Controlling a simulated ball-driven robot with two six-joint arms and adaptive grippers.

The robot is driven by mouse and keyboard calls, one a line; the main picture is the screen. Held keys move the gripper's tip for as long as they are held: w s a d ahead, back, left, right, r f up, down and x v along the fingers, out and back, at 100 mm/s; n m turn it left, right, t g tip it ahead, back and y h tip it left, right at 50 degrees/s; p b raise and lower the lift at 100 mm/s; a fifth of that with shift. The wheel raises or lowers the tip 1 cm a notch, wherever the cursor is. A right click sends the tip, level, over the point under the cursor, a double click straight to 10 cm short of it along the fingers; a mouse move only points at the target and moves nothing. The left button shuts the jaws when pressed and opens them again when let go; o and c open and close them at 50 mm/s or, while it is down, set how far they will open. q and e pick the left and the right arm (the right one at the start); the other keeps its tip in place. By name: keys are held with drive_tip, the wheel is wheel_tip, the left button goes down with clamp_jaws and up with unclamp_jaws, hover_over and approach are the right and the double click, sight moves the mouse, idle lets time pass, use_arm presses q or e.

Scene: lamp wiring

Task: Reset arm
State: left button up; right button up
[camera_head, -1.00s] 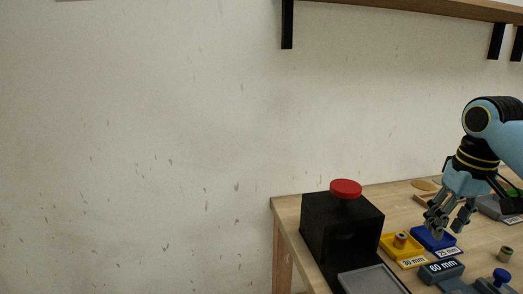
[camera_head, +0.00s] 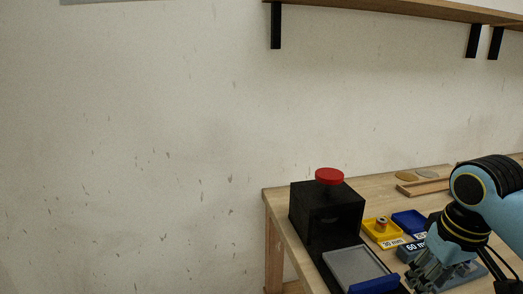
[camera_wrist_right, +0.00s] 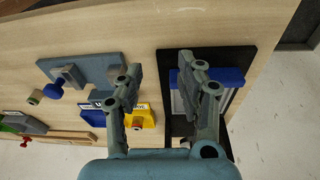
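My right gripper (camera_head: 428,276) hangs at the lower right of the head view, fingers pointing down over the front part of the table. In the right wrist view its two fingers (camera_wrist_right: 160,75) are well apart with nothing held between them. Bare wood and the edge of a black base show in the gap. My left gripper is in neither view.
The wooden table (camera_head: 283,222) holds a black box with a red button (camera_head: 329,176), a grey tray (camera_head: 354,264) with a blue bar (camera_head: 375,285), a yellow bin (camera_head: 371,233) and a blue bin (camera_head: 404,220). A shelf (camera_head: 400,8) hangs above.

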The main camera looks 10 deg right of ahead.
drive_tip(key=s+a+t, duration=0.1)
drive_tip(key=s+a, duration=0.3)
drive_tip(key=s, duration=0.5)
drive_tip(key=s+a, duration=0.4)
drive_tip(key=s, duration=0.5)
wheel_tip(320, 180, down, 30)
drive_tip(key=s+d+r+g+b, duration=0.1)
drive_tip(key=s+d, duration=0.2)
drive_tip(key=s+f+g+b, duration=0.1)
drive_tip(key=s+f, duration=1.4)
drive_tip(key=s, duration=0.2)
drive_tip(key=shift+d+f, duration=0.15)
drive_tip(key=shift+d, duration=0.1)
